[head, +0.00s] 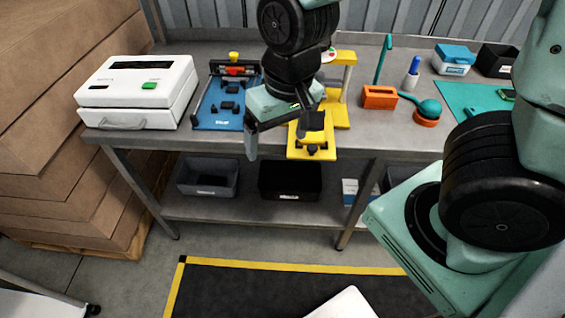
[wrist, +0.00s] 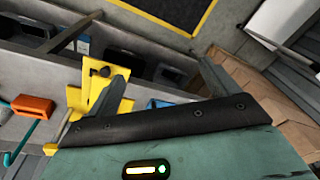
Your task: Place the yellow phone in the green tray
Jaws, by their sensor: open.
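I cannot make out a yellow phone for certain in either view. A yellow fixture (head: 340,108) stands on the workbench, with a dark piece on its front part; it also shows in the wrist view (wrist: 92,75). No clear green tray shows; a flat teal-green mat (head: 462,95) lies at the right of the bench, partly hidden by my arm. My gripper (head: 284,132) is open and seems empty, above the bench's front edge, just left of the yellow fixture. In the wrist view, its spread fingers (wrist: 166,70) have nothing between them.
A white machine (head: 138,92) and a blue fixture (head: 215,108) stand left on the bench. An orange block (head: 379,97), a round teal-and-orange tool (head: 428,110) and a white-and-teal box (head: 453,62) stand right. Bins (head: 290,181) sit on the lower shelf.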

